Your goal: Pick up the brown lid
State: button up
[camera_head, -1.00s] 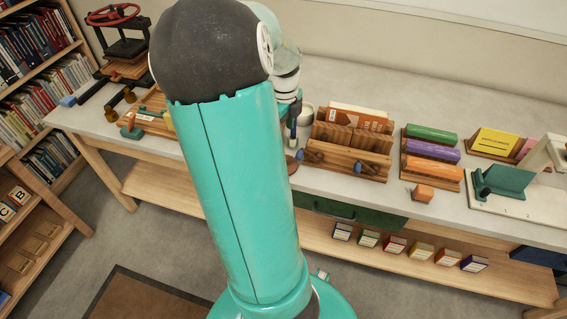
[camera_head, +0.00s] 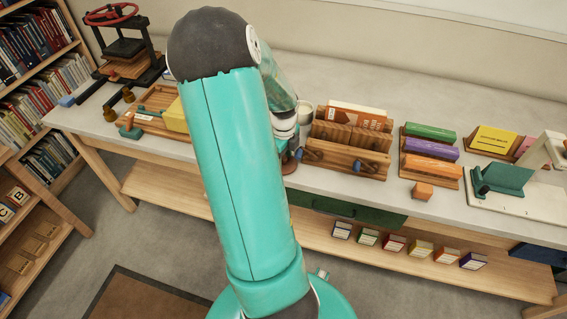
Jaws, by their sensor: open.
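A brown round piece, which looks like the lid (camera_head: 290,167), lies on the table near its front edge, just left of the wooden card holder. Only its right part shows, as my arm covers the rest. My gripper (camera_head: 291,153) is open, mostly hidden behind my arm, with a dark finger showing right above the lid. I cannot tell whether the fingers touch the lid or are around it. A pale cup or jar (camera_head: 305,111) stands behind my wrist.
The wooden card holder (camera_head: 345,160) stands close on the right, with colored rolls (camera_head: 431,152) beyond it. A wooden tray (camera_head: 150,118) with a yellow block (camera_head: 175,117) is on the left. A green drawer (camera_head: 345,209) sits under the table edge.

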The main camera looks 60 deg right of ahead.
grip_shut()
jog(key=shift+r, duration=0.1)
